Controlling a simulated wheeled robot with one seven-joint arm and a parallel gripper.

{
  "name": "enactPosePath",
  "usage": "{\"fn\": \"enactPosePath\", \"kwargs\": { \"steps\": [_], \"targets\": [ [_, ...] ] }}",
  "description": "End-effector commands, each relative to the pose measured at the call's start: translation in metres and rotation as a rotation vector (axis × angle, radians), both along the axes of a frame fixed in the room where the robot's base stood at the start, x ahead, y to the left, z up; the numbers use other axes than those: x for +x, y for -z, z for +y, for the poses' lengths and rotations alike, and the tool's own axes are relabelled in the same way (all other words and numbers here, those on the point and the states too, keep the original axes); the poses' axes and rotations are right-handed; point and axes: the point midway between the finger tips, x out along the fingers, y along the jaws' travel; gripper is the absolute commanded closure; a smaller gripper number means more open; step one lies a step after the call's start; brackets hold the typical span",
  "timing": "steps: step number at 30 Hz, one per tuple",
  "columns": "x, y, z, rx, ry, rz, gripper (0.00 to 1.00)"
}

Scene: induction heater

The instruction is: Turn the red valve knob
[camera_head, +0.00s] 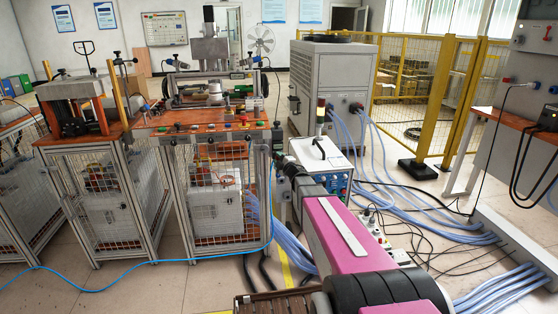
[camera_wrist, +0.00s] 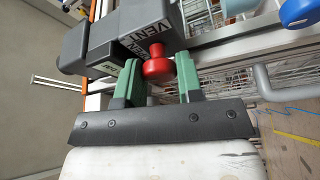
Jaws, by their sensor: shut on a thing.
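In the head view my pink arm reaches to the right side of the orange-topped workbench (camera_head: 195,128). The knob cannot be made out there, being small and behind my arm's end.
A white box unit (camera_head: 322,158) with blue hoses stands right beside my arm. A grey cabinet (camera_head: 330,85) stands behind it. Blue hoses (camera_head: 425,215) and black cables run over the floor at right. In the wrist view, a blue round part (camera_wrist: 298,12) and metal rails lie right of the knob.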

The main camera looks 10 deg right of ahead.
Motion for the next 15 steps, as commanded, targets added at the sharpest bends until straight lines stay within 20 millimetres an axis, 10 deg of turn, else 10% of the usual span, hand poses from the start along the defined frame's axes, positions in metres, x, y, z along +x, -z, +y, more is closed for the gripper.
{"fn": "enactPosePath", "kwargs": {
  "steps": [15],
  "targets": [
    [-0.0008, 0.0003, 0.0003, -0.279, 0.0, 0.001, 0.9]
  ]
}}
